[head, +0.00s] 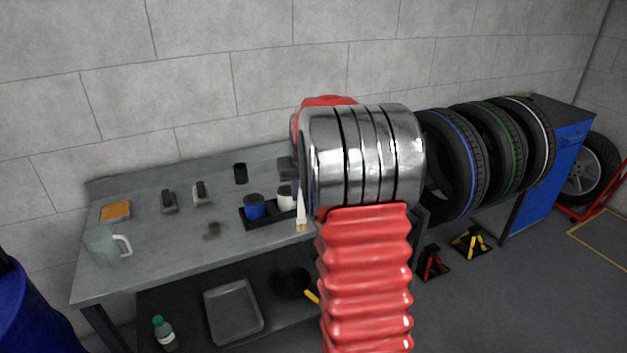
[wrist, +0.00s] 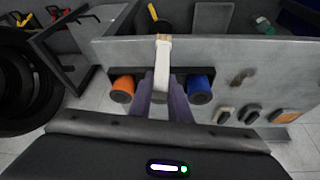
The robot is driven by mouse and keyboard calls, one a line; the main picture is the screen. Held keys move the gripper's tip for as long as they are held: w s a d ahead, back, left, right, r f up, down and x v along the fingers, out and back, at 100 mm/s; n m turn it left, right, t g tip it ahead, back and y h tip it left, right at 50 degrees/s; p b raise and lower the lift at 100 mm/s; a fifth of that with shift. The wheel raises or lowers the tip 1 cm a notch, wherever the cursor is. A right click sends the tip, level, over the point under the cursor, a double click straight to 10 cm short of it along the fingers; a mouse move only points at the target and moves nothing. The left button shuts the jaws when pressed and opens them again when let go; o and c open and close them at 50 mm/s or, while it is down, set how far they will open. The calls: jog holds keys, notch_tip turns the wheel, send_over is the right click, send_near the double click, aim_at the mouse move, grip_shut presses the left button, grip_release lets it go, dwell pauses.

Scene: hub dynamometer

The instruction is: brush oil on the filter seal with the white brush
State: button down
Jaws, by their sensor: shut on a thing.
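My gripper (wrist: 162,98) is shut on the white brush (wrist: 163,66); its purple fingers stand on both sides of the handle. The brush's pale tan bristle end (wrist: 163,39) points away from the gripper. In the head view the brush (head: 301,208) hangs bristles down beside the black holder (head: 246,222) on the bench. A blue filter (head: 255,208) stands in the holder, with a white cylinder (head: 285,197) to its right. The wrist view shows an orange filter (wrist: 122,89) left of the brush and the blue filter (wrist: 200,89) right. The brush hides the middle of the holder.
The grey bench (head: 160,255) also bears a clear jug (head: 104,247), an orange block (head: 116,211), small dark blocks (head: 168,201), a black cup (head: 240,173) and a dark brown patch (head: 213,230). A tray (head: 233,310) and bottle (head: 164,333) are below. Tyres (head: 452,165) stand at right.

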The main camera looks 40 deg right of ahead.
jog(key=a+f+n+y, duration=0.1)
jog(key=a+f, duration=0.3)
jog(key=a, duration=1.3)
jog(key=a+f+n+y, duration=0.1)
jog(key=a+f+n, duration=0.3)
jog(key=a, duration=1.3)
jog(key=shift+w+a+f+t, duration=0.2)
jog(key=shift+w+f+t, duration=0.15)
jog(key=shift+f, duration=0.4)
